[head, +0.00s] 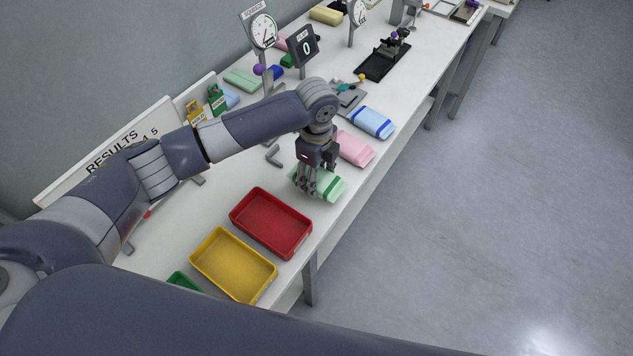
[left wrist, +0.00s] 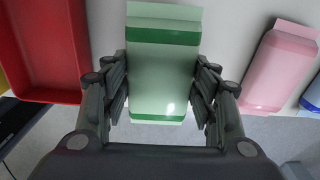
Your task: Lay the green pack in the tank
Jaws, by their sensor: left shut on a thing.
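The green pack (head: 333,188) is pale green with darker green bands and lies at the near edge of the long white table, just beyond the red tray. My left gripper (head: 313,184) comes down over it. In the left wrist view the green pack (left wrist: 163,98) sits between the two fingers of my left gripper (left wrist: 162,76), which is shut on its sides. I cannot tell whether the pack touches the table or is slightly raised. I cannot make out which thing is the tank. My right gripper is not in view.
A red tray (head: 244,226), a yellow tray (head: 204,272) and a partly hidden green tray (head: 183,281) stand nearer. A pink pack (head: 355,149) and a blue pack (head: 371,122) lie beyond the green one. Gauges and a results board (head: 108,157) line the back.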

